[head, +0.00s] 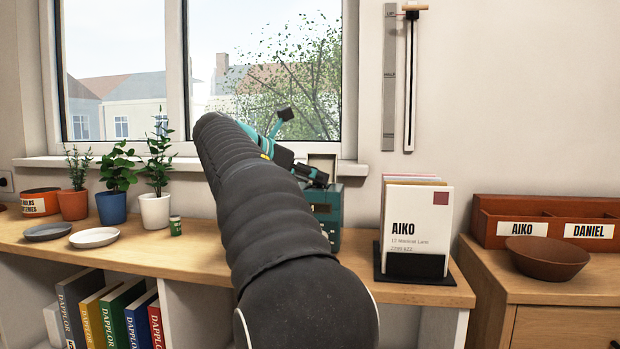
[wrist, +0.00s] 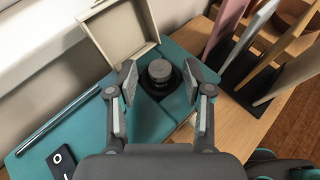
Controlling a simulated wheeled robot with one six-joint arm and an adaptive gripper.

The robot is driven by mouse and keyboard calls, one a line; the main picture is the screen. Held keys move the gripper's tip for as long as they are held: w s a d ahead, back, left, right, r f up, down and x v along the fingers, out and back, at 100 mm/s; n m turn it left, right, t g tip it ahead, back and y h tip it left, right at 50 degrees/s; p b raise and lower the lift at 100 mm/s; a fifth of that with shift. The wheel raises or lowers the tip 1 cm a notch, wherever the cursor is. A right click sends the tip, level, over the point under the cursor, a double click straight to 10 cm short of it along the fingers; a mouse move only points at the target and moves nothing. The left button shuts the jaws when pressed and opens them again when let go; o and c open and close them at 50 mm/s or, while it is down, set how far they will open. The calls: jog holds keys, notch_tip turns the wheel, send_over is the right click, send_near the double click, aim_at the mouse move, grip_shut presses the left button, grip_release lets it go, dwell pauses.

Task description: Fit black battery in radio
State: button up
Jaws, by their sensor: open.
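The teal radio (head: 331,198) stands on the wooden counter below the window, partly hidden by my arm. Its top fills much of the wrist view (wrist: 40,124), with a pale lid (wrist: 112,30) raised at the back. A dark cylinder with a grey top, apparently the black battery (wrist: 160,74), stands upright in a dark round seat in the radio's top. I cannot tell how deep it sits. My gripper (wrist: 160,83) is open, with one finger on each side of the cylinder and visible gaps. In the head view the cylinder is hidden.
A small green jar-like item (head: 175,226), plates (head: 94,237) and potted plants (head: 155,210) are to the left. A silver rod (wrist: 60,118) lies along the radio.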

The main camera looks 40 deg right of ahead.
jog(key=p+v, duration=0.2)
jog(key=v, duration=1)
jog(key=s+a+f+m+t+y, duration=0.2)
jog(key=s+a+f+m+y, duration=0.2)
jog(key=f, duration=0.8)
jog(key=s+a+f+m+t+y, duration=0.2)
jog(key=s+a+f+m+y, duration=0.3)
jog(key=s+a+f+m, duration=0.2)
jog(key=s+a+f+m+t+y, duration=0.2)
jog(key=s+a+f+m+y, duration=0.2)
jog(key=s+f, duration=0.7)
jog(key=a+f+m, duration=0.2)
jog(key=a+f, duration=0.2)
jog(key=f, duration=0.2)
jog(key=shift+s+a+f+m, duration=0.2)
jog(key=shift+s+a+m, duration=0.1)
jog(key=shift+a, duration=0.05)
